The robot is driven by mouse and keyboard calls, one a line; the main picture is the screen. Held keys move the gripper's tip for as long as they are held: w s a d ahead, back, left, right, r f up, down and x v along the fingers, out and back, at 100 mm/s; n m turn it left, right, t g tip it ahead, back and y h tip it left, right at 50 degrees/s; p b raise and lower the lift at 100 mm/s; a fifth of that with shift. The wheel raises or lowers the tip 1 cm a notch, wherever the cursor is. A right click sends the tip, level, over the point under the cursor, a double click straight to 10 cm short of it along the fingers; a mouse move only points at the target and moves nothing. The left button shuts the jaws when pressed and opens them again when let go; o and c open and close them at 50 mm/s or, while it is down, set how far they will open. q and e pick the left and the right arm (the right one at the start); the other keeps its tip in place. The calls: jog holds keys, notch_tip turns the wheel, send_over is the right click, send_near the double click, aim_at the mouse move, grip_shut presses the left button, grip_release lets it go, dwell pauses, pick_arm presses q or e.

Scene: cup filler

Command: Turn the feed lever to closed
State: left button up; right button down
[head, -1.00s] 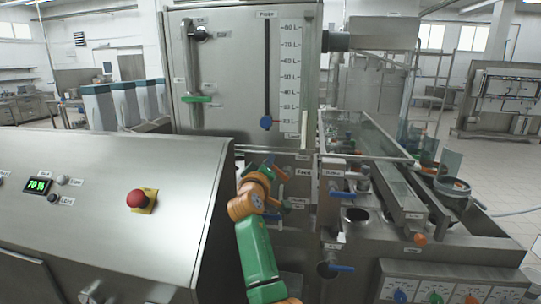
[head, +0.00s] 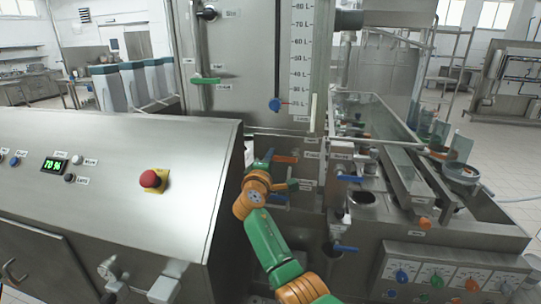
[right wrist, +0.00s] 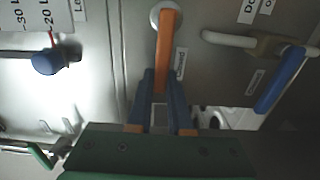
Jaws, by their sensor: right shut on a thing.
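The feed lever is an orange bar (head: 286,159) beside a label reading Feed, on the machine's front below the large steel tank. It lies about level in the head view. In the right wrist view the orange lever (right wrist: 167,40) runs from a round pale mount down between two blue fingers. My right gripper (right wrist: 161,88) is shut on it near its free end. In the head view my right gripper (head: 264,161) is small and partly hidden by my green and orange arm.
A blue-handled valve (head: 347,178) is right of the lever; its blue handle (right wrist: 281,80) shows close by in the wrist view. A blue slider knob (head: 275,105) sits above. The sloped control panel (head: 110,200) with a red button (head: 151,179) bounds the left.

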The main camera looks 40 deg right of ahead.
dwell(0.4)
jog(key=c, duration=0.9)
grip_release()
jog(key=shift+o, duration=0.4)
jog(key=shift+d+f, duration=0.15)
jog(key=shift+d, duration=0.05)
jog(key=b+v, duration=0.1)
jog(key=v, duration=0.6)
